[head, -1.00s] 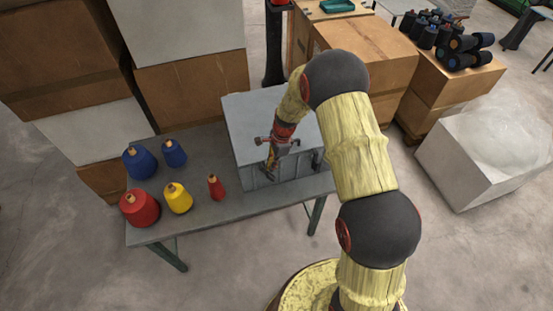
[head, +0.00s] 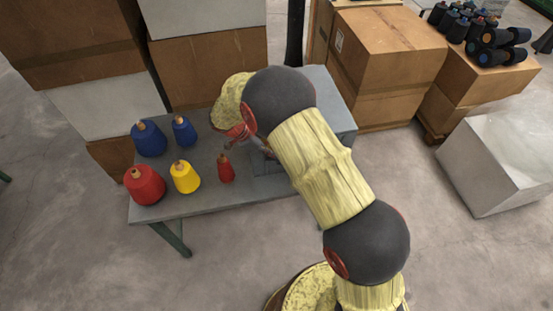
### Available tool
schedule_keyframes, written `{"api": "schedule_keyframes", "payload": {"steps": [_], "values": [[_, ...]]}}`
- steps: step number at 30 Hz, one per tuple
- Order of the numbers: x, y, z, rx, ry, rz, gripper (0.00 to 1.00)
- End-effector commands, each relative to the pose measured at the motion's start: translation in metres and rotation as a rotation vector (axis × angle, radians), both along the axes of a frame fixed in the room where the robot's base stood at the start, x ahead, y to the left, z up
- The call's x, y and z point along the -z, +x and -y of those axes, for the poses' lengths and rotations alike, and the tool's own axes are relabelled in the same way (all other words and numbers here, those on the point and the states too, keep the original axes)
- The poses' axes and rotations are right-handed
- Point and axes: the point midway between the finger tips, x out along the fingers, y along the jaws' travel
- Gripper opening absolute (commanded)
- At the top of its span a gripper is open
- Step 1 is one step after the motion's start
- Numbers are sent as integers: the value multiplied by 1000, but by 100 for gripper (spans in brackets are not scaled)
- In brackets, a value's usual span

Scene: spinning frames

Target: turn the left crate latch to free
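The grey crate (head: 341,112) stands on the grey table, mostly covered by my arm in the head view. A strip of its front (head: 268,168) shows below my arm, beside the small red cone. The left latch cannot be made out; my wrist and arm lie over that part of the crate. My gripper (head: 262,146) is mostly hidden under my arm, with only a small dark part showing near the crate's front left. Whether its fingers are open or shut, or touch the latch, cannot be seen.
On the table (head: 207,201), left of the crate, stand blue cones (head: 149,138), a large red cone (head: 144,184), a yellow cone (head: 184,177) and a small red cone (head: 225,169) close to my wrist. Cardboard boxes (head: 390,50) stand behind; a white block (head: 500,160) is at right.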

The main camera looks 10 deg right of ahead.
Motion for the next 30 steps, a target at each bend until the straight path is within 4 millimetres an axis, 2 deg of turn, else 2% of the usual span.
{"api": "schedule_keyframes", "payload": {"steps": [1,5,30], "values": [[7,0,-3,-3,-30,1,0],[8,1,-6,0,-95,1,0],[9,0,-11,1,-87,-1,0]]}}
